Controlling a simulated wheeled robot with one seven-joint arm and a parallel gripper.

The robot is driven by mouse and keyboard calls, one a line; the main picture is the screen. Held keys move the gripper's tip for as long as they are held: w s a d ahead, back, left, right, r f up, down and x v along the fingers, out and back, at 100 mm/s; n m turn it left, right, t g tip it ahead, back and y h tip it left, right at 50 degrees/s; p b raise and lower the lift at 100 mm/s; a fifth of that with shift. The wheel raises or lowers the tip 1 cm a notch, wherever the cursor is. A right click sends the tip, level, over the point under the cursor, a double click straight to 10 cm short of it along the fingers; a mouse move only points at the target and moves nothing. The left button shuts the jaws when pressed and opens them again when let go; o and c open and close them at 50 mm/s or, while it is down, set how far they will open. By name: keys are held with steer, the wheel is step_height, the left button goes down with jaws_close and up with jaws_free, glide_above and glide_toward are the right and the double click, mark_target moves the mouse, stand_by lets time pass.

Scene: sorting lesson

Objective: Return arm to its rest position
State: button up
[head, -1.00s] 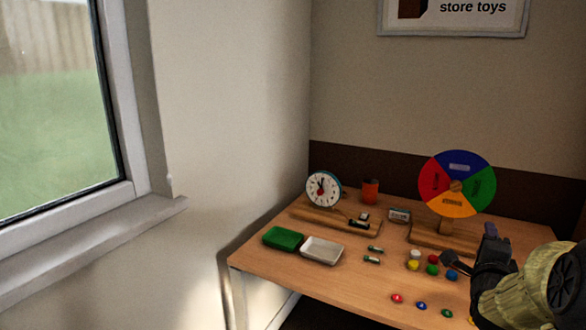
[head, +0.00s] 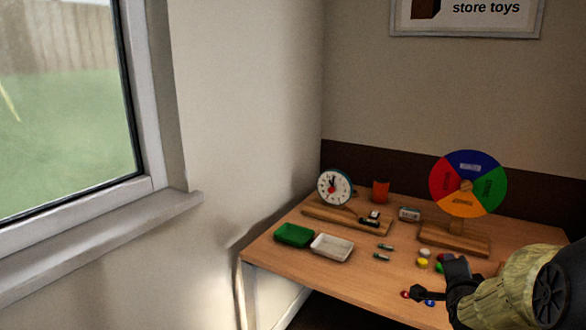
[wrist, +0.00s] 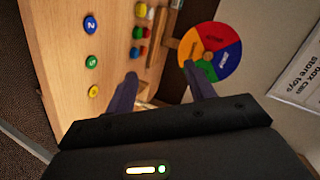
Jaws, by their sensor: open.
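My gripper (head: 436,281) is at the lower right of the head view, over the right part of the wooden table (head: 330,276). In the wrist view its two dark fingers (wrist: 165,90) are spread apart with nothing between them. The arm and gripper hide some of the coloured counters in the head view. In the wrist view a blue counter (wrist: 91,25), a green counter (wrist: 91,61) and a yellow counter (wrist: 92,91) lie in a row on the table.
A colour wheel (head: 468,183) on a wooden stand is at the back right. Two small batteries (head: 382,257) lie near the trays.

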steer(key=s+a+f+n+g+y, duration=0.3)
steer(key=s+a+f+n+g, duration=0.2)
steer(key=s+a+f+n, duration=0.45)
steer(key=s+a+f+n+g+y, duration=0.2)
steer(key=s+a+f+n+g, duration=0.25)
steer(key=s+a+n, duration=0.55)
steer(key=w+r+m+p, duration=0.1)
steer(key=r+p, duration=1.5)
steer(key=w+a+r+p, duration=0.1)
steer(key=w+r+p, duration=0.1)
steer(key=r+p, duration=1.4)
steer(key=shift+a+r+m+g, duration=0.25)
steer(key=shift+r+m+g, duration=0.1)
steer(key=shift+r, duration=0.05)
